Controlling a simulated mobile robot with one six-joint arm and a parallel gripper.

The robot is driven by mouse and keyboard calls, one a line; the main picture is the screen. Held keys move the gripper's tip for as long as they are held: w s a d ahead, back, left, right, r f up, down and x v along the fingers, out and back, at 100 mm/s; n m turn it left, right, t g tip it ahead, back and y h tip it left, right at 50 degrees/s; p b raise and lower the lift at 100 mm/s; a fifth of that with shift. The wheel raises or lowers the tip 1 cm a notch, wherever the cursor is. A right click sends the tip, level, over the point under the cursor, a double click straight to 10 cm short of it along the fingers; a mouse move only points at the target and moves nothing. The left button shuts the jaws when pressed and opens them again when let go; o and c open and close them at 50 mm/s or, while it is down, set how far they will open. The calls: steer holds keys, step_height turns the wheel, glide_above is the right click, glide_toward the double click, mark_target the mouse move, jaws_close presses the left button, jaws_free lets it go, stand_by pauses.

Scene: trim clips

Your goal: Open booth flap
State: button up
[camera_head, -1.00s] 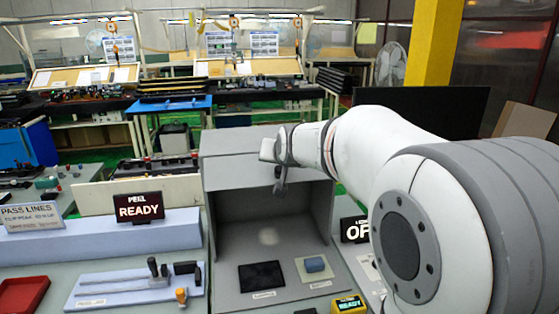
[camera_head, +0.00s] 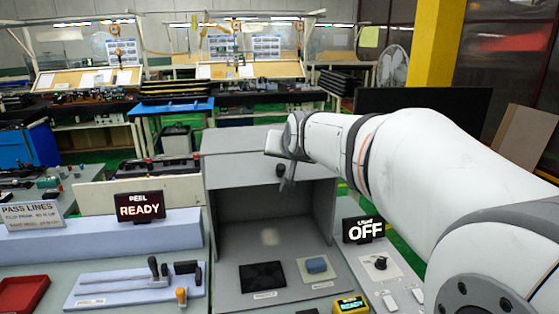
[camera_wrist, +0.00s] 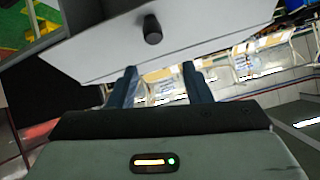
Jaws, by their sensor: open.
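The booth (camera_head: 222,235) is a grey box at the centre of the head view. Its flap (camera_head: 235,165) is the light grey panel across the upper front, and the inside shows below it. A black knob (camera_wrist: 152,28) stands out from the flap in the wrist view. My gripper (camera_wrist: 159,70) is open and empty, its two blue fingers apart. The knob lies beyond the fingertips and appears clear of them. In the head view my gripper (camera_head: 285,165) is at the flap's right part; its fingertips are hard to make out.
A black pad (camera_head: 263,275) and a blue block (camera_head: 316,265) on a white plate lie on the booth floor. A yellow READY device (camera_head: 349,305) stands at the front. A sign reading OFF (camera_head: 364,229) stands right of the booth, a READY sign (camera_head: 139,206) left.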

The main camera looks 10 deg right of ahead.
steer(key=shift+v, duration=1.05)
steer(key=shift+d, duration=0.1)
steer(key=shift+c, duration=0.3)
